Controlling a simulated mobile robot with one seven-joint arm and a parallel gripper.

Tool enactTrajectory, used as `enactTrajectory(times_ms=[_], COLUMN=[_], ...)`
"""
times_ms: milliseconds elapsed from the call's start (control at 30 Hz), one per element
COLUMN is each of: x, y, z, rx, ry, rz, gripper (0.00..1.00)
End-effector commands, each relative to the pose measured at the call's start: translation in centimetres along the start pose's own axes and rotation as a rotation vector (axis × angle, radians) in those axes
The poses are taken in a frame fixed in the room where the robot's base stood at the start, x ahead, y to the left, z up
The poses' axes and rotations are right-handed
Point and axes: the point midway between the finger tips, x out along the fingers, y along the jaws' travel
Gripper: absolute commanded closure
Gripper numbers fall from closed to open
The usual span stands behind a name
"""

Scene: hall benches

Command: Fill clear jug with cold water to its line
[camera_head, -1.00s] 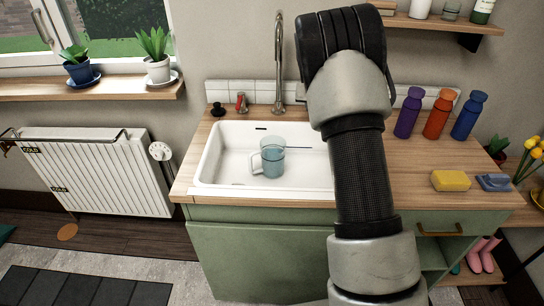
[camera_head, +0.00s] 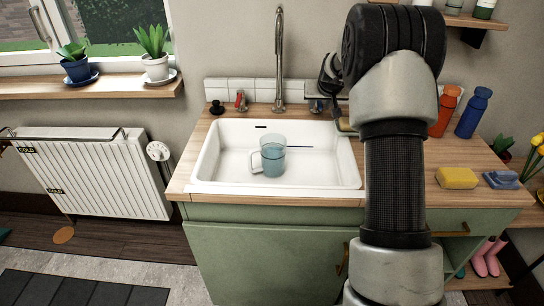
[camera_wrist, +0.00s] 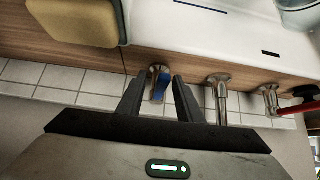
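The clear jug (camera_head: 272,158) stands upright in the white sink, its handle to the left. Its lower part looks blue-tinted; I cannot tell its fill or its line. Its edge shows in the wrist view (camera_wrist: 298,14). The spout (camera_head: 279,62) rises behind the sink, with no stream visible. A red-handled tap (camera_head: 240,100) is left of it. A blue-handled tap (camera_wrist: 161,84) is on its other side. My gripper (camera_wrist: 156,98) is open and empty, its fingers pointing toward the blue-handled tap, which shows between them. Contact with it cannot be told.
The sink (camera_head: 218,160) has a thin blue line inside. A black knob (camera_head: 217,107) is at its back left. Bottles (camera_head: 470,113), a yellow sponge (camera_head: 457,178) and a blue brush (camera_head: 501,180) are on the right.

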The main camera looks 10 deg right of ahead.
Motion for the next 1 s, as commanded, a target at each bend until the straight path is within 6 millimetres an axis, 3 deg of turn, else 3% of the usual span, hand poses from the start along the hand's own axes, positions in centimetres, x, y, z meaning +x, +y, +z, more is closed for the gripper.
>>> enactTrajectory(times_ms=[700,1000], x=[-4.8,-5.1], y=[0.0,0.0], z=[-4.5,-4.7], rx=[-0.001,0.0], ry=[0.002,0.0], rz=[0.0,0.0], gripper=[0.67,0.67])
